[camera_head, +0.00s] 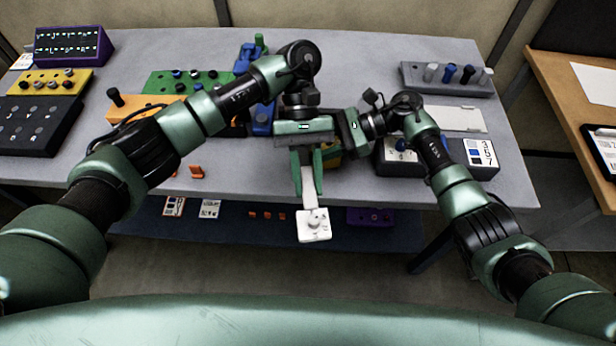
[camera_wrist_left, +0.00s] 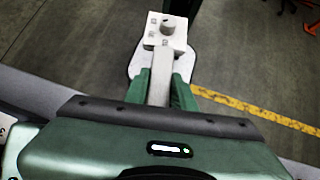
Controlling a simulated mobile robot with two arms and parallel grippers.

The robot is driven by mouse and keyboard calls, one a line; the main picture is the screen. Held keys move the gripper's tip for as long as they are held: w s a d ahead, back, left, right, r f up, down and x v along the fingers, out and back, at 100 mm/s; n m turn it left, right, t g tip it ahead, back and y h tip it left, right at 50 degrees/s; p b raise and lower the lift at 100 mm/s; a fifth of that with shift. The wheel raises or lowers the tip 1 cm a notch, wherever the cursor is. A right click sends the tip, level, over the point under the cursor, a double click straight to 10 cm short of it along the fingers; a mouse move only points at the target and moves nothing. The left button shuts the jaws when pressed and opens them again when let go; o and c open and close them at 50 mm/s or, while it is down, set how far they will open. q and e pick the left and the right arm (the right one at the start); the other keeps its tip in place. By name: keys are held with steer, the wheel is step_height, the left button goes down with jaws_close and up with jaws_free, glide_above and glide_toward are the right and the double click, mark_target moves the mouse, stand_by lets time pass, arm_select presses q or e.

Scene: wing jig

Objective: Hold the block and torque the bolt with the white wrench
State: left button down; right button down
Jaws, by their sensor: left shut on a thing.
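My left gripper (camera_head: 307,178) points down and toward me at the table's front edge, shut on the grey-white handle of the white wrench (camera_head: 314,226). The wrench's square white head, with a round knob on it, hangs out past the edge above the floor. In the left wrist view the wrench head (camera_wrist_left: 166,34) lies beyond the two green fingers (camera_wrist_left: 160,88). My right gripper (camera_head: 347,132) reaches in from the right, close beside the left one, its fingers mostly hidden. A yellow piece (camera_head: 331,163) shows partly behind the grippers; I cannot tell whether it is held. I cannot make out the block or bolt clearly.
A green block with pegs (camera_head: 165,82), an orange piece (camera_head: 140,104) and a blue piece (camera_head: 262,120) stand behind my left arm. A grey peg rack (camera_head: 445,80) is at back right. A dark numbered box (camera_head: 465,160) sits near my right arm. The front-left table is mostly clear.

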arm_select(q)
steer(key=shift+f, duration=0.35)
steer(key=shift+a, duration=0.1)
steer(key=shift+s+a+m+y, duration=0.1)
steer(key=shift+a+m+y, duration=0.9)
steer(key=shift+a+m, duration=0.15)
steer(key=shift+a+m+y, duration=0.9)
steer(key=shift+a+m, duration=0.15)
steer(key=shift+m, duration=0.2)
steer(key=shift+w+a, duration=0.1)
steer(key=shift+w, duration=0.1)
steer(key=shift+w+a+m+t+y, duration=0.2)
steer(key=shift+a+m+y, duration=0.2)
steer(key=shift+a+m, duration=0.2)
steer(key=shift+w+a+m+t+y, duration=0.1)
steer(key=shift+w+a+m+y, duration=0.05)
steer(key=shift+a+m+y, duration=0.4)
steer(key=shift+d, duration=0.1)
